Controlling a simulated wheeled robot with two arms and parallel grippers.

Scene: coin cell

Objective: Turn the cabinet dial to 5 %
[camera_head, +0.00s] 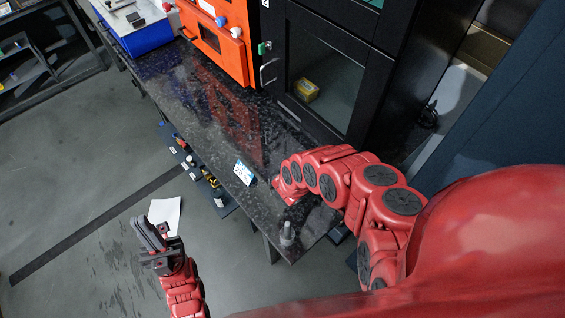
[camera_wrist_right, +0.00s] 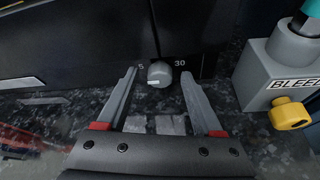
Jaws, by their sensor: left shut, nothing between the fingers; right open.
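The cabinet dial (camera_wrist_right: 160,72) is a small grey round knob low on the black cabinet front in the right wrist view. A "5" is printed to its left and a "30" to its right. A pale mark shows on the knob's lower left. My right gripper (camera_wrist_right: 159,76) is open, with one finger on each side of the dial and gaps between. The black cabinet (camera_head: 375,95) also shows in the head view, but the dial cannot be made out there. My left gripper (camera_head: 152,236) is shut and empty, out over the floor left of the bench.
The dark speckled bench (camera_head: 180,88) runs along the cabinets. An orange cabinet (camera_head: 225,40) stands left of the black one. A small white card (camera_head: 244,173) is on the bench edge. In the right wrist view, a grey block with a yellow knob (camera_wrist_right: 291,113) is close on the right.

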